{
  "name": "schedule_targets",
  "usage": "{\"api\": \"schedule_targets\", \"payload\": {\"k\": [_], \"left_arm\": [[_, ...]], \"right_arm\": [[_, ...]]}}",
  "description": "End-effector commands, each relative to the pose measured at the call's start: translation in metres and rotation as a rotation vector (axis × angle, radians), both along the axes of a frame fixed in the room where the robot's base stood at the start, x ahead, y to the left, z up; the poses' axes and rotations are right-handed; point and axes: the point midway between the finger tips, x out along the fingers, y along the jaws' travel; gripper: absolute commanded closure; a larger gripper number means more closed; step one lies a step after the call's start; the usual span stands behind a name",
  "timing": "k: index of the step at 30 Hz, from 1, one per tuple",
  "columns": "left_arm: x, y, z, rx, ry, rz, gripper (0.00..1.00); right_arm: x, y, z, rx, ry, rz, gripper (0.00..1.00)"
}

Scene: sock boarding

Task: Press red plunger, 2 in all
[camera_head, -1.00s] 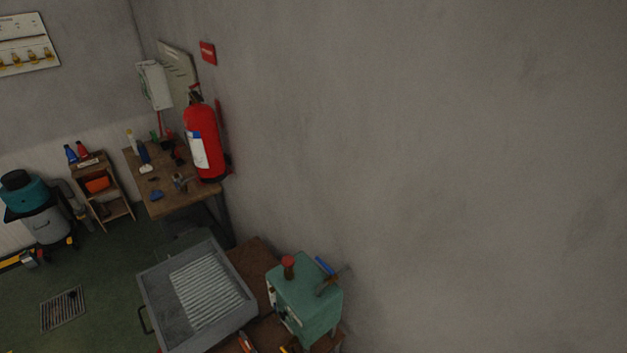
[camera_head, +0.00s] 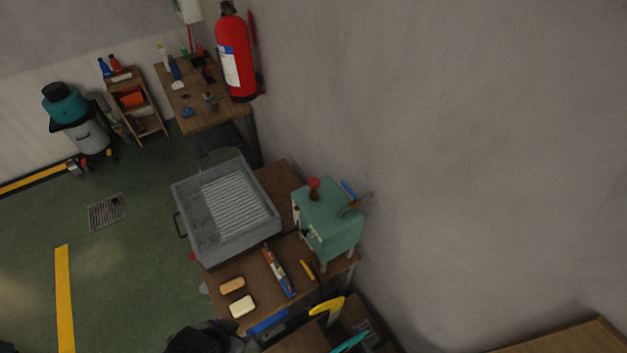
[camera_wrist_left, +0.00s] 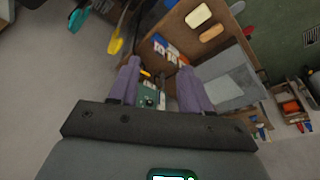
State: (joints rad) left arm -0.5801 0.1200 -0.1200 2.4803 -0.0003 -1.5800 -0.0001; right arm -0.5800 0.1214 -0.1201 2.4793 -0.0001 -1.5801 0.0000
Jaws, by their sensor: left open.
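The red plunger (camera_head: 313,183) is a small round red knob standing up from the top of a green box-shaped machine (camera_head: 330,220). The machine stands on a brown workbench against the grey wall. In the left wrist view my left gripper (camera_wrist_left: 160,67) is open, with two purple-grey fingers apart and nothing held. Part of a green body, perhaps the machine, shows between the fingers (camera_wrist_left: 148,97); the plunger cannot be made out there. My right gripper is not in view.
A grey metal tray (camera_head: 188,215) with a ribbed insert sits left of the machine. A blue-handled tool (camera_head: 349,190) lies on the machine. Two blocks (camera_head: 242,306), a tube (camera_head: 278,272) and a yellow-handled tool (camera_head: 327,306) lie in front. A red extinguisher (camera_head: 234,60) hangs behind.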

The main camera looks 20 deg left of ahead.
Motion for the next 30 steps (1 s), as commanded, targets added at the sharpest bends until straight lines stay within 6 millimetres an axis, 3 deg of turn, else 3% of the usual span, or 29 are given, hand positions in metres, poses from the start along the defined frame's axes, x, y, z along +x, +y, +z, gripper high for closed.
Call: {"api": "schedule_targets", "payload": {"k": [1,9,30], "left_arm": [[0.0000,0.0000,0.0000,0.000,0.000,0.000,0.60],[0.0000,0.0000,0.0000,0.000,0.000,0.000,1.00],[-0.0001,0.0000,0.0000,0.000,0.000,0.000,1.00]], "right_arm": [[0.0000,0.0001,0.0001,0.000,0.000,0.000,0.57],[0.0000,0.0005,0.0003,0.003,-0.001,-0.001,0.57],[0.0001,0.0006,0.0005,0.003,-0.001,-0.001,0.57]]}}
